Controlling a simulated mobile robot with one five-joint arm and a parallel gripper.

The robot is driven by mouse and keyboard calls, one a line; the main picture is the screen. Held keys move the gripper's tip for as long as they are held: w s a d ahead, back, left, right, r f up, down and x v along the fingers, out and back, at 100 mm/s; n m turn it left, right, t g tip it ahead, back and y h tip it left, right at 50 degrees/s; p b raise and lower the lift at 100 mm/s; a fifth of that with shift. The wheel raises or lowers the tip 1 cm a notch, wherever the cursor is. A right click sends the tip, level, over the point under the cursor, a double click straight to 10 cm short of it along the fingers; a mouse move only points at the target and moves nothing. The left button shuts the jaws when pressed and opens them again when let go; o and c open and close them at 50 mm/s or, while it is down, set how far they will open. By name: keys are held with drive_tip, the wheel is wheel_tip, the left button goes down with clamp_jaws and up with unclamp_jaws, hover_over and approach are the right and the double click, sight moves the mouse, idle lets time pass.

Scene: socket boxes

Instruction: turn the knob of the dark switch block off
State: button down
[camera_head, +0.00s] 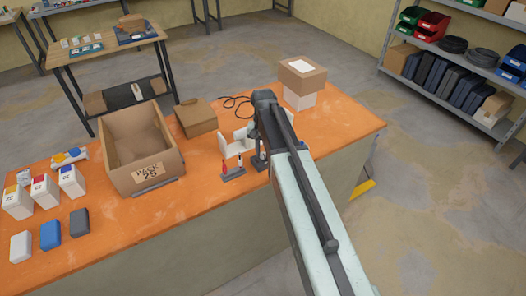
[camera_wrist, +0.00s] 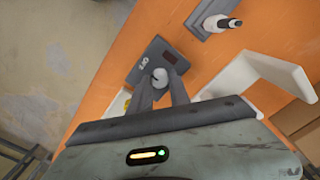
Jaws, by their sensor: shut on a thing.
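The dark switch block (camera_wrist: 150,57) lies on the orange bench top in the wrist view, with pale lettering on its face. Its grey round knob (camera_wrist: 159,76) sits between the fingertips of my gripper (camera_wrist: 160,88). The fingers are shut on the knob from both sides and cover part of the block. The exact angle of the knob is hard to read. In the head view my arm reaches over the bench and largely hides the block.
A white bracket (camera_wrist: 270,75) stands close to the right of my gripper. A grey holder (camera_wrist: 208,14) with a white-and-black upright piece is beyond the block. In the head view, an open cardboard box (camera_head: 172,166) and stacked boxes (camera_head: 301,75) stand on the bench.

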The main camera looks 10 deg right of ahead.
sight(263, 153)
idle(0.4)
drive_tip(key=c, duration=1.2)
unclamp_jaws()
drive_tip(key=shift+r, duration=0.1)
wheel_tip(263, 153, up, 8)
drive_tip(key=p, duration=0.8)
drive_tip(key=shift+f, duration=0.2)
